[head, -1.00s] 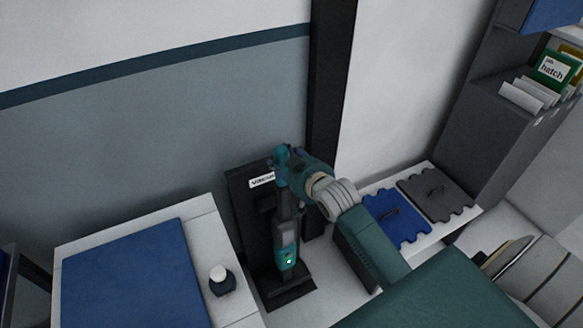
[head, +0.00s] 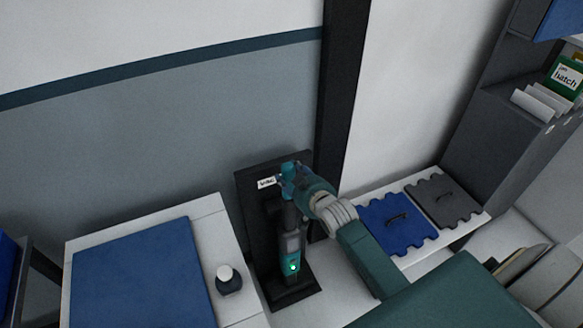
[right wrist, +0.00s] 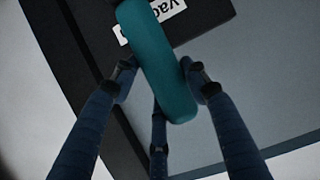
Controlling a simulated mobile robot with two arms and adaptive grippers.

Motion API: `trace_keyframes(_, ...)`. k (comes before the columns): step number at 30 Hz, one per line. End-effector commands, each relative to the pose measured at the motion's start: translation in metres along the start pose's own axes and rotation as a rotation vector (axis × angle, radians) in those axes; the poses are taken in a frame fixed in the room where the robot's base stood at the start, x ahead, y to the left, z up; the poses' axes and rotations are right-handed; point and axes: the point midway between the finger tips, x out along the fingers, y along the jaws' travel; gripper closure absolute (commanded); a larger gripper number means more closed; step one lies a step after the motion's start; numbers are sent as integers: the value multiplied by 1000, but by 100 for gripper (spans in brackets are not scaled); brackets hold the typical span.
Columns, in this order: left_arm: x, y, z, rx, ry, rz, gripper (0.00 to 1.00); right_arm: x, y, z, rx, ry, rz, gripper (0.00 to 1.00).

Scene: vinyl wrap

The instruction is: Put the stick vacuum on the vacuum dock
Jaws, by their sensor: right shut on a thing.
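The stick vacuum (head: 291,247) stands nearly upright in front of the black vacuum dock (head: 248,190), its teal lower body with a green light low over the dock's foot. I cannot tell whether it is seated or just in front of the dock. My right gripper (head: 290,178) is shut on the vacuum's top end. In the right wrist view the teal handle (right wrist: 160,70) lies between the fingers of my right gripper (right wrist: 158,88), with the dock's white label (right wrist: 150,18) behind it. My left gripper is not in view.
A white table with a blue mat (head: 145,275) and a small dark bottle with a white cap (head: 228,280) is left of the dock. A blue puzzle-edged panel (head: 392,226) and a grey one (head: 443,200) lie on a white surface at right. A dark post (head: 340,100) rises behind.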

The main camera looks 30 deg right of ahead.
Motion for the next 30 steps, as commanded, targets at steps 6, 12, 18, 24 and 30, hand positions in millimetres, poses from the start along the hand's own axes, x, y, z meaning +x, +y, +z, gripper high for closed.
trace_keyframes(6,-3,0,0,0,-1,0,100,4,-1,-8,-2,21,-2,92)
trace_keyframes(12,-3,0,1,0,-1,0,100,4,0,1,-2,3,-1,37)
trace_keyframes(18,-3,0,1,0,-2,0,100,4,0,0,-2,4,-1,37)
trace_keyframes(24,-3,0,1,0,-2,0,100,-6,0,0,-2,5,-1,37)
trace_keyframes(30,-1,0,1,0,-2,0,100,-44,0,2,-3,3,-1,37)
